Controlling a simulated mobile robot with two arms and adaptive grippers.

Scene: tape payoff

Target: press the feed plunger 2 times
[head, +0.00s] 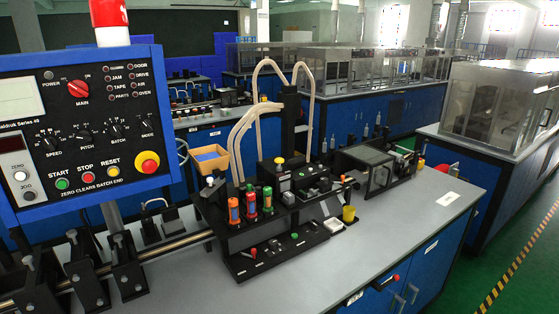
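Neither of my grippers shows in the head view. A black tape machine (262,240) stands on the grey bench in the middle. A yellow-topped knob (279,161) stands upright on its rear block. A white-topped knob (210,181) stands at its left end. I cannot tell which of these is the feed plunger. Orange-capped and green-capped cylinders (251,203) stand upright at its front left. A small green button (294,235) and a red-tipped lever (253,252) sit on its low front ledge.
A blue control panel (85,130) fills the left side. Black clamps on a rail (125,262) stand below it. The bench's front right (400,225) is mostly clear.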

